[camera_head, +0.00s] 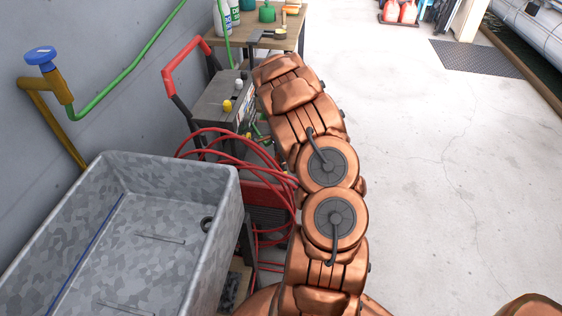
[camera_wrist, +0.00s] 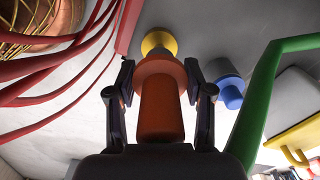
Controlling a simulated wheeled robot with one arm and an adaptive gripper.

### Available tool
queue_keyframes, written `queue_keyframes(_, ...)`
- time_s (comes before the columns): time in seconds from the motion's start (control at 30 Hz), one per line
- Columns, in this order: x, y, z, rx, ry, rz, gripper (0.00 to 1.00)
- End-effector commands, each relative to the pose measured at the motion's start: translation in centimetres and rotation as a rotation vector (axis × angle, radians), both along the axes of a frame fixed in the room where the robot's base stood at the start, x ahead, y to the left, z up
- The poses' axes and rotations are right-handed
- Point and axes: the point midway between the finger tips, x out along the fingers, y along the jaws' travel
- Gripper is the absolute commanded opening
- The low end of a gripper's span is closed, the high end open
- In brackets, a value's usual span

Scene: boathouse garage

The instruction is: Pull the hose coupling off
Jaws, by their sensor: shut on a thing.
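In the wrist view an orange-red hose coupling (camera_wrist: 161,105), a cylinder with a wider collar, stands between the two dark fingers of my gripper (camera_wrist: 161,88). My gripper is shut on it around the collar. A yellow fitting (camera_wrist: 158,42) shows in line just beyond the coupling; whether the two touch is hard to tell. In the head view my copper-coloured arm reaches towards the grey machine (camera_head: 222,100) with the red handle (camera_head: 184,58). The arm hides the coupling and my fingertips there.
A green hose (camera_wrist: 262,105) and a blue knob (camera_wrist: 228,90) are close on the right in the wrist view. Red hoses (camera_head: 226,138) loop beside my arm. A galvanised sink (camera_head: 215,220) stands left, a workbench (camera_head: 280,44) behind.

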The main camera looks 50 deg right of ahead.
Motion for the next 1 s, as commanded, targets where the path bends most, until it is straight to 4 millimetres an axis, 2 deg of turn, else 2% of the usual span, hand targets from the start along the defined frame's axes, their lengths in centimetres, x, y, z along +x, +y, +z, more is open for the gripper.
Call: queue_keyframes(1.0,0.0,0.0,1.6,-0.001,0.0,0.001,0.03)
